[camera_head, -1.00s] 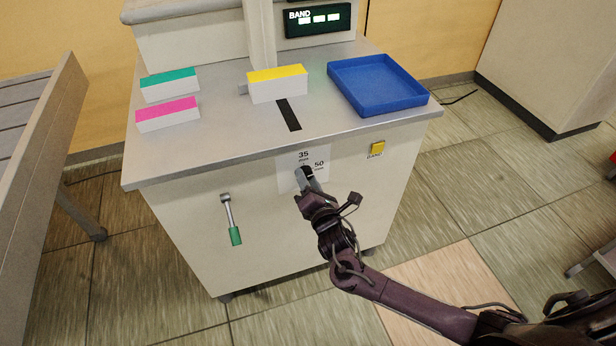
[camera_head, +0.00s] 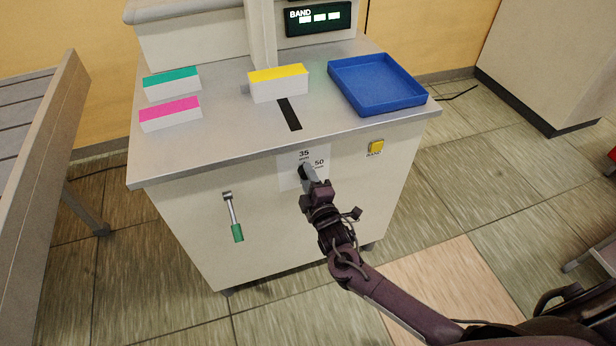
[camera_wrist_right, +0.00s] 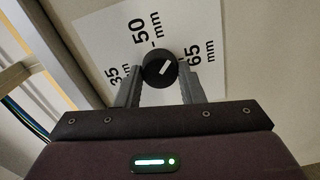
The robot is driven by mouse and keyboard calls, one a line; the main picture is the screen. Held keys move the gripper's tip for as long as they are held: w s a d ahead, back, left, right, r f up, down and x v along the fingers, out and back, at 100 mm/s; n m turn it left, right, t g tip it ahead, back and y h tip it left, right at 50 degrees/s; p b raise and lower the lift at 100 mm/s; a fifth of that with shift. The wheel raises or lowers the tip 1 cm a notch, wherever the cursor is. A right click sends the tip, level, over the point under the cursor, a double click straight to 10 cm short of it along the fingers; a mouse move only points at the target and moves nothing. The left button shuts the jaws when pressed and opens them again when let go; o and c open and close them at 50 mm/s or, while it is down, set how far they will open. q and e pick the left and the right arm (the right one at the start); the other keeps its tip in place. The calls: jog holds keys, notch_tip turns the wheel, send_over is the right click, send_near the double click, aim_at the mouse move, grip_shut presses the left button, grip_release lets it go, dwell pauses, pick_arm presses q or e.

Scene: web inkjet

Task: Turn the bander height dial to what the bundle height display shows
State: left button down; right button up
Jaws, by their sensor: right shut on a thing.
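The height dial (camera_wrist_right: 160,68) is a black round knob with a white line, on a white label marked 35, 50 and 65 mm. In the right wrist view the line slants up to the right, between the 50 and 65 marks. My right gripper (camera_wrist_right: 160,84) is shut on the dial, one finger on each side. In the head view the gripper (camera_head: 308,178) largely covers the dial at the cabinet front. The display (camera_head: 319,18) above the worktop reads BAND, with lit blocks too small to read. My left gripper is in neither view.
A yellow button (camera_head: 376,146) is right of the dial, and a green-handled lever (camera_head: 233,215) hangs to its left. On the worktop are a blue tray (camera_head: 385,105) and pink-, teal- and yellow-topped stacks. A slatted bench (camera_head: 35,130) stands at the left.

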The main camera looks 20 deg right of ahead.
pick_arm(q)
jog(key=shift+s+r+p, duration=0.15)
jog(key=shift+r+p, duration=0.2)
pick_arm(e)
jog(key=m, duration=0.8)
jog(key=shift+r+m, duration=0.1)
jog(key=shift+m, duration=0.2)
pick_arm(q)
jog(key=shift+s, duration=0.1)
pick_arm(e)
jog(key=shift+d, duration=0.1)
jog(key=o, duration=1)
